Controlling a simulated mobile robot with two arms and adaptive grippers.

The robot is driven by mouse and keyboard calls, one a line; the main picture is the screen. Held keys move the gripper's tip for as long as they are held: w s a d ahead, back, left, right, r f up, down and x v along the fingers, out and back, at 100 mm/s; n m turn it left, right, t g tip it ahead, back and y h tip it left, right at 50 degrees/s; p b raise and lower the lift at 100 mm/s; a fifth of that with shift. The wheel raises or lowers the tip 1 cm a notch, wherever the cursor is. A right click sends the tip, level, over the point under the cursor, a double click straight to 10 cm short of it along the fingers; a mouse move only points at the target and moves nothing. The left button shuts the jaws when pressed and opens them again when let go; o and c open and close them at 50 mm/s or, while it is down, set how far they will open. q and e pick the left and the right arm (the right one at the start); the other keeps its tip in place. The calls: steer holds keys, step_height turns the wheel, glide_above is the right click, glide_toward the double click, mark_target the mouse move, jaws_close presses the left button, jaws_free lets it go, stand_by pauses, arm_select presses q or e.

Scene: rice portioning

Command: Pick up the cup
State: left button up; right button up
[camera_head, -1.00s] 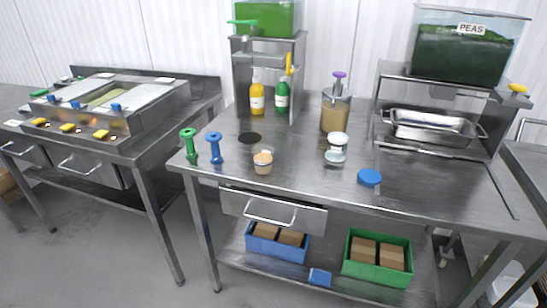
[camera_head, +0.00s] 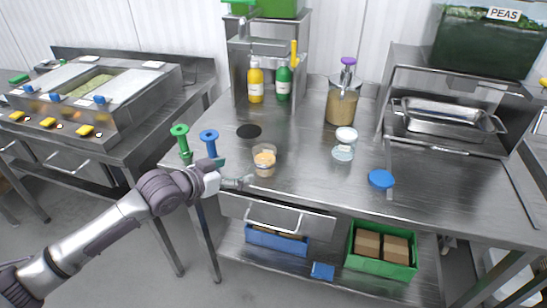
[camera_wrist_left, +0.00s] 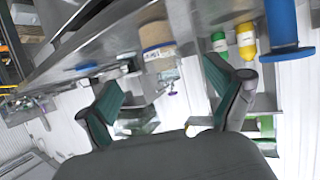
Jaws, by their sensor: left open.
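The cup (camera_head: 264,161) is a small clear container with a tan-orange filling and stands upright near the front edge of the steel table. In the left wrist view the cup (camera_wrist_left: 158,42) shows tilted in the picture, ahead of the fingers and between their lines. My left gripper (camera_head: 236,172) is just left of the cup in the head view, apart from it as far as I can see. In the left wrist view the gripper (camera_wrist_left: 164,76) is open, with nothing between its green-padded fingers. My right gripper does not show.
A blue spool-shaped tool (camera_head: 210,143) and a green one (camera_head: 182,143) stand close behind the left gripper. The table between cup and jar is clear.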

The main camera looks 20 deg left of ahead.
mark_target(257, 164)
arm_select(q)
steer(key=x, duration=0.7)
steer(key=shift+w+d+p, duration=0.1)
steer(key=shift+p, duration=0.2)
steer(key=p+x, duration=0.1)
steer(key=x, duration=0.4)
steer(key=shift+w+d+f, duration=0.2)
steer(key=shift+w+d, duration=0.05)
steer(key=shift+c, duration=0.8)
steer(key=c, duration=1.1)
steer(key=shift+r, duration=0.1)
steer(key=shift+c, duration=0.7)
steer(key=shift+r, duration=0.15)
